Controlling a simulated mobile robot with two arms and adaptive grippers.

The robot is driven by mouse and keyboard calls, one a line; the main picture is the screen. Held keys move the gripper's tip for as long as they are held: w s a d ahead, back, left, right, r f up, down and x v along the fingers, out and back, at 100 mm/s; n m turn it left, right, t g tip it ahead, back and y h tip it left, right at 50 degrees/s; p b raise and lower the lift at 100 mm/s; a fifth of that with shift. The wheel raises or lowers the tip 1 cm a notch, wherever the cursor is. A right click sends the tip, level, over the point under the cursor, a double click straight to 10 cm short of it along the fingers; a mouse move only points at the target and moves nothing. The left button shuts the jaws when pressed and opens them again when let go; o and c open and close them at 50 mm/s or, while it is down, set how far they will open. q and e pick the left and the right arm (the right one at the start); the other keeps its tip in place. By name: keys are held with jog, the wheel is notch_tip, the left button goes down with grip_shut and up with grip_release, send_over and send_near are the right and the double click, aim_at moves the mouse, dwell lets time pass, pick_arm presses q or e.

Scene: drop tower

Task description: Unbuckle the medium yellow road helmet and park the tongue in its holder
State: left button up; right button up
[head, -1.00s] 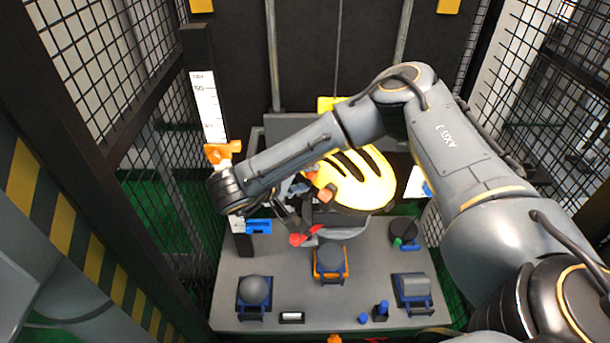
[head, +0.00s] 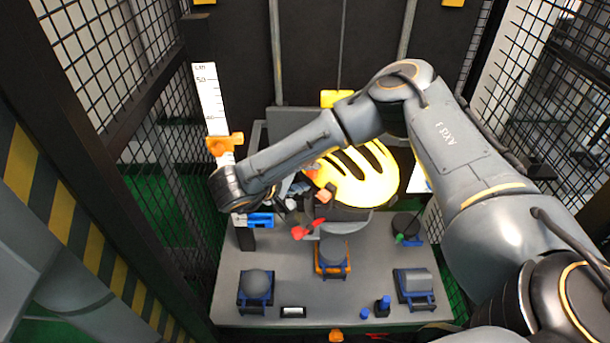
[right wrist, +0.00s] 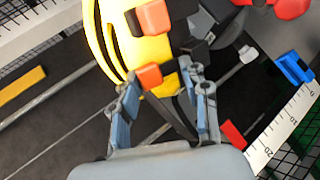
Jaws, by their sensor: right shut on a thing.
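The yellow helmet (head: 362,178) with dark vent slots sits above the middle of the grey base plate. It also shows at the top left of the right wrist view (right wrist: 158,52). My right gripper (right wrist: 165,85) is at the helmet's near left side, shut on what looks like the orange buckle piece (right wrist: 149,76), with a black strap running between the fingers. A second orange block (right wrist: 150,18) is on the helmet side. In the head view the arm and helmet crowd the buckle (head: 323,196). I cannot tell which part is the holder. My left gripper is out of view.
A red part (head: 307,230) is just below the helmet. A white scale (head: 208,95) with an orange slider (head: 225,144) stands at the left, near a blue block (head: 261,220). Several dark anvils in blue or orange frames (head: 332,255) occupy the plate. Mesh walls flank it.

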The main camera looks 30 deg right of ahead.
jog(key=shift+f, duration=0.25)
jog(key=o, duration=0.9)
jog(key=v, duration=1.2)
jog(key=shift+f, duration=0.1)
